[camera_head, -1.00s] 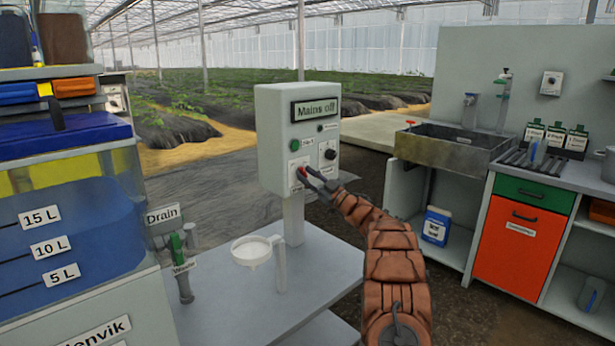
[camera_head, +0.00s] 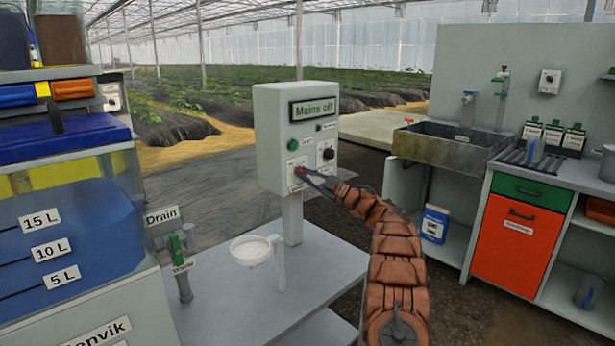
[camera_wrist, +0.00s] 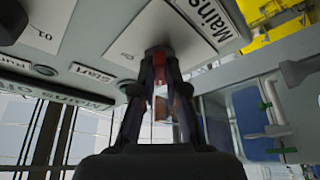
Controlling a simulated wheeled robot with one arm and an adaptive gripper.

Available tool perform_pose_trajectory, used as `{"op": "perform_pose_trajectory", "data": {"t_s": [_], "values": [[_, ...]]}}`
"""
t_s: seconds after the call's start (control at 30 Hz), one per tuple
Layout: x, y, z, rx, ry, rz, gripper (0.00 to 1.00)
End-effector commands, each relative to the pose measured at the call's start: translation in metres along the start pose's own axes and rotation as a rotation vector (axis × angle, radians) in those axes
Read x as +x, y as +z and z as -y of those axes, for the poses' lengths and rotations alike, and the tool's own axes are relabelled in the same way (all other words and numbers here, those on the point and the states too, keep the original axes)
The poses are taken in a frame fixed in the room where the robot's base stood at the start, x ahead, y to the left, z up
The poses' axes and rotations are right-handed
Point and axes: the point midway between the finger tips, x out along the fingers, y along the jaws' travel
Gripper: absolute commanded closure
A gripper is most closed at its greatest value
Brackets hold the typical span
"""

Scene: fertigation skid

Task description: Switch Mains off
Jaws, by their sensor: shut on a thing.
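A light grey control box (camera_head: 270,140) stands on a post at the middle of the head view. Its display (camera_head: 314,109) reads "Mains off". A green button (camera_head: 293,145) sits on the left of its face and a black knob (camera_head: 328,154) on the right. A red switch handle (camera_head: 301,171) is at the lower left, partly hidden by my gripper (camera_head: 306,174). The wrist view shows my gripper's fingers (camera_wrist: 160,62) closed about a reddish and dark part on the panel, beside a large label (camera_wrist: 210,20) starting "Mains".
A blue-filled tank (camera_head: 70,220) stands at the left, next to a drain valve (camera_head: 178,262). A white funnel cup (camera_head: 251,250) is on the grey bench below the box. A sink (camera_head: 450,145) and an orange-fronted cabinet (camera_head: 516,245) stand at the right.

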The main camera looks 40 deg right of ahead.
Motion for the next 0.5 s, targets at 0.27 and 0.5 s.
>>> {"op": "perform_pose_trajectory", "data": {"t_s": [0.27, 0.5], "values": [[0.0021, -0.0023, -0.0017, -0.003, 0.003, -0.003, 0.77], [0.0018, -0.0015, -0.0004, -0.001, 0.001, -0.002, 0.62]]}}
